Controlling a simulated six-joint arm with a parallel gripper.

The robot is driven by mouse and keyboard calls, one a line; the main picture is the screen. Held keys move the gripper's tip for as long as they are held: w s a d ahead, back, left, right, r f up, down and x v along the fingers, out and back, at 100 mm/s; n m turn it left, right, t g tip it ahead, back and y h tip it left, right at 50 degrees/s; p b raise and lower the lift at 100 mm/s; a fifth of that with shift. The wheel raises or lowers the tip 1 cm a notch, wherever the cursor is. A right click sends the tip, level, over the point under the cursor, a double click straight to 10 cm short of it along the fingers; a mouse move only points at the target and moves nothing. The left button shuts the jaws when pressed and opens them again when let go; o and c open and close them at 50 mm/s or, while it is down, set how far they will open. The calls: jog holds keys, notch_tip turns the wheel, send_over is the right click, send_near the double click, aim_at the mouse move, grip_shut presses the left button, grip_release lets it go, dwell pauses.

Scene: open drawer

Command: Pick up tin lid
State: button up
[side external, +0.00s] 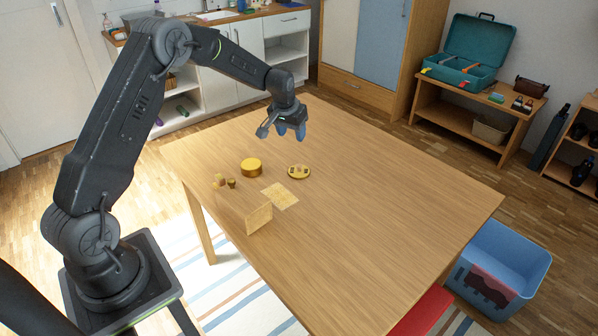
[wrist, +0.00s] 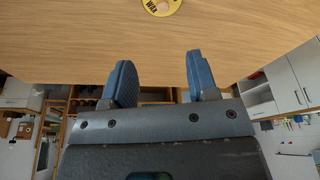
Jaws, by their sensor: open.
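The tin lid (side external: 299,172) looks like a flat, round, gold disc with dark markings, lying on the wooden table. In the wrist view the lid (wrist: 161,6) is cut off by the top edge and shows black lettering that seems to read "WAX". My gripper (side external: 291,134) is in the air above the table, above and behind the lid in the side view. In the wrist view my gripper (wrist: 161,75) has its two blue fingers apart with nothing between them. A gold round tin (side external: 251,169) stands left of the lid.
Small brownish pieces (side external: 231,183) lie left of the tin. The right side of the table (side external: 400,190) is clear.

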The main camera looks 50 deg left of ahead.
send_over(299, 165)
jog(key=s, duration=0.2)
jog(key=f, duration=1)
jog(key=shift+s+d+f, duration=0.1)
jog(key=shift+s+d, duration=0.1)
jog(key=shift+d, duration=0.05)
jog(key=shift+w+x, duration=0.15)
jog(key=shift+x, duration=1.3)
jog(key=shift+w+x, duration=0.15)
jog(key=shift+x, duration=1.3)
jog(key=shift+d, duration=0.15)
jog(key=shift+c, duration=0.2)
grip_shut()
